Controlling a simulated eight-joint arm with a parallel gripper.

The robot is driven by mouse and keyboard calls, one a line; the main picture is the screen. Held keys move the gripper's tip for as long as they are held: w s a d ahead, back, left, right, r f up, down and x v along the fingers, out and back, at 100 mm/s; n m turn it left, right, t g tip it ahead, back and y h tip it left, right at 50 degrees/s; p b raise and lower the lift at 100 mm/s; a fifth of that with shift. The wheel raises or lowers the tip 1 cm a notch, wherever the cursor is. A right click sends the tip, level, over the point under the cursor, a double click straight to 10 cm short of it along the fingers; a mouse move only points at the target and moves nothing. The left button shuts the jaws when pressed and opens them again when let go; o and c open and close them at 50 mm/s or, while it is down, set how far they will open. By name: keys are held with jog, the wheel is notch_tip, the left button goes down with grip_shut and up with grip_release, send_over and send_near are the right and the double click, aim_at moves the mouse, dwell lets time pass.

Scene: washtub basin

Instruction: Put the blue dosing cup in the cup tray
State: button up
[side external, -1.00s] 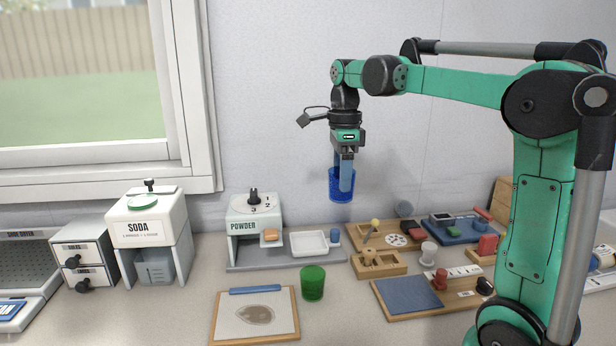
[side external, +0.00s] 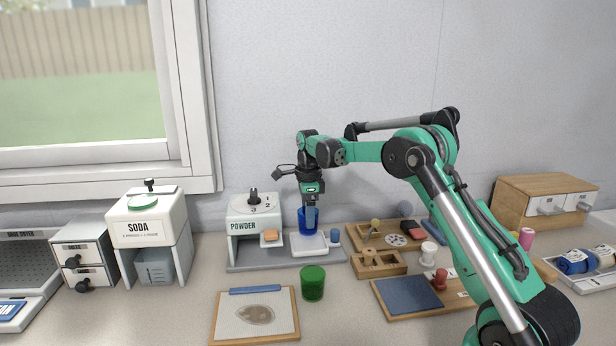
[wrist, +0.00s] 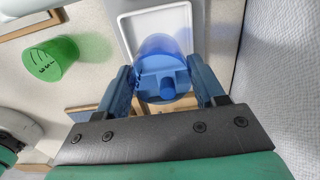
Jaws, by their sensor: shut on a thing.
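The blue dosing cup (side external: 305,222) is a translucent blue cup held upright between the fingers of my gripper (side external: 311,214). In the wrist view the cup (wrist: 163,72) sits between the two blue fingers of my gripper (wrist: 167,88), which are shut on it. The white square tray (side external: 308,245) stands on the grey base of the powder dispenser, just below the cup. In the wrist view the tray (wrist: 127,30) shows behind the cup, partly hidden by it. I cannot tell whether the cup touches the tray.
The powder dispenser (side external: 254,215) stands close left of the cup. A small blue cylinder (side external: 334,237) stands right of the tray. A green cup (side external: 313,283) stands in front, beside a clipboard (side external: 255,315). Wooden boards with small parts (side external: 379,264) lie to the right.

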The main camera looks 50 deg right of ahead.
aim_at(303, 230)
jog(key=shift+f, duration=1.65)
jog(key=shift+f, duration=0.1)
jog(key=o, duration=1.2)
jog(key=shift+o, duration=0.2)
